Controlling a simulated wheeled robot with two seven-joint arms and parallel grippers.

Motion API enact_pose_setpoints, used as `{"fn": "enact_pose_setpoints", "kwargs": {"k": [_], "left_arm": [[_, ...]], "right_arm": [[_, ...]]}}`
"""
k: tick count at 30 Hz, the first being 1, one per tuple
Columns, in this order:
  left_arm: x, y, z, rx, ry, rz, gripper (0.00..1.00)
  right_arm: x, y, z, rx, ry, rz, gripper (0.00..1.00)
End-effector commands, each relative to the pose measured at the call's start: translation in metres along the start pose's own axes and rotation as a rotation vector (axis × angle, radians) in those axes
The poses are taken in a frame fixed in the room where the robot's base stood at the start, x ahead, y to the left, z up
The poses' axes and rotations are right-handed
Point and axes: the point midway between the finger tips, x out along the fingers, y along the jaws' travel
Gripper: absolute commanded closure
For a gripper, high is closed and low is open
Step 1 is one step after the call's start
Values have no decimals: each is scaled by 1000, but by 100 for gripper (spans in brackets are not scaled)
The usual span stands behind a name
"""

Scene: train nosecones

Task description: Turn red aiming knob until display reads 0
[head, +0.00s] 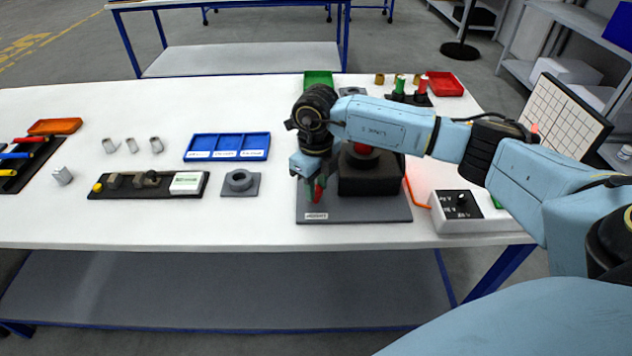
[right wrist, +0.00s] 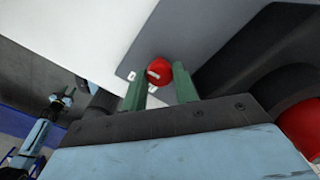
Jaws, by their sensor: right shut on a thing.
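The red aiming knob (right wrist: 159,70) shows in the right wrist view between the two green fingers of my right gripper (right wrist: 159,88). A white mark is on the knob's face. In the head view my right gripper (head: 317,190) reaches down at the left side of a dark block (head: 370,182) on a grey base plate (head: 385,213); a bit of red shows at its fingertips. The gripper is shut on the knob. I cannot make out a readable display. A light blue arm with a dark end (right wrist: 62,100), probably my left one, shows small at the left of the right wrist view.
A red dome (head: 363,149) tops the dark block, partly behind my arm. A grey ring fixture (head: 240,182) and a blue tray (head: 227,147) lie to the left. A white control box (head: 463,212) stands to the right, near the table's front edge.

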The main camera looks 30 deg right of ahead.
Motion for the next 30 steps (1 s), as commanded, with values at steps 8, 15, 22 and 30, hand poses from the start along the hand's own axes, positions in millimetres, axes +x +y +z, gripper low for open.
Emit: {"fn": "enact_pose_setpoints", "kwargs": {"k": [8, 15, 22, 30], "left_arm": [[-3, -2, 1, 1, -2, -3, 64], [-3, -2, 2, 1, -4, -3, 64], [-3, -2, 3, 1, -5, -3, 64], [-3, -2, 3, 1, -5, -3, 64]], "right_arm": [[-1, 0, 0, 87, -2, 0, 94], [-1, 0, 0, 104, -2, 0, 94], [-1, 0, 1, 103, -2, 0, 94], [0, 0, 0, 102, -1, 0, 50]]}}
